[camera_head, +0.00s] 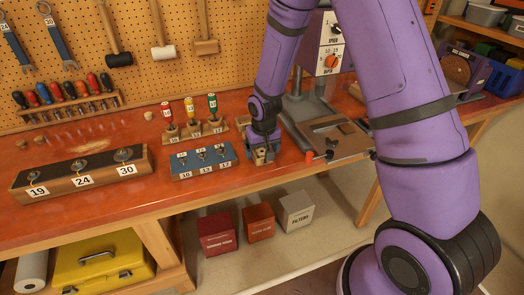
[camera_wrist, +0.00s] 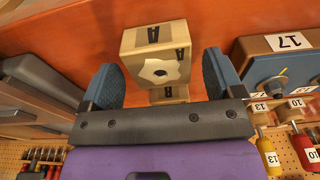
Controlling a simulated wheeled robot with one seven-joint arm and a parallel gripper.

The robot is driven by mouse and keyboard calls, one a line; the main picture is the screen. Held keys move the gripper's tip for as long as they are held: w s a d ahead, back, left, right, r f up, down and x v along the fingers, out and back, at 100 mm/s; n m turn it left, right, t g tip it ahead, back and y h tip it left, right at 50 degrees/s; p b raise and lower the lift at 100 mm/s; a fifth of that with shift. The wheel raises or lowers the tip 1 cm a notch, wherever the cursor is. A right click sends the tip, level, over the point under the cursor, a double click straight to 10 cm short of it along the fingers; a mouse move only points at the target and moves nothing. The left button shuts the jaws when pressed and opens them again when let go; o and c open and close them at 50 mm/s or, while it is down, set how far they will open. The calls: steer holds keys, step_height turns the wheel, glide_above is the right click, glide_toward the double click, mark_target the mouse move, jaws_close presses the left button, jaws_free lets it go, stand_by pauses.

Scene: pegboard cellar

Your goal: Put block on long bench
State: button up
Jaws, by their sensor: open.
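The tan block (camera_wrist: 157,52) has black letter-like marks and a pale face with a dark spot in the wrist view. It sits between the two blue fingers of my gripper (camera_wrist: 165,78), with visible gaps at its sides. In the head view my gripper (camera_head: 263,150) points down at the red-topped long bench (camera_head: 118,200), open, with the block (camera_head: 263,157) between its fingers. The block appears to rest on the bench top near its front edge; my fingers and arm partly hide it.
A blue holder (camera_head: 203,163) with numbered pieces stands just left of my gripper. A wooden rack (camera_head: 85,172) is farther left. Bare bench lies between them.

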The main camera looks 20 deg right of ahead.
steer(key=s+d+r+t, duration=0.1)
steer(key=s+r, duration=0.3)
steer(key=r, duration=0.6)
steer(key=s+d+r, duration=0.2)
steer(key=s+r, duration=0.2)
steer(key=r, duration=0.5)
steer(key=s+d+r+t, duration=0.1)
steer(key=s+r, duration=0.4)
steer(key=r, duration=0.5)
steer(key=s+d+r+t, duration=0.1)
steer(key=s+r, duration=0.2)
steer(key=s, duration=0.5)
steer(key=s+d+r, duration=0.2)
steer(key=s+r, duration=0.2)
steer(key=s, duration=0.4)
steer(key=shift+s+t, duration=0.15)
steer(key=shift+t, duration=0.25)
steer(key=shift+r, duration=0.1)
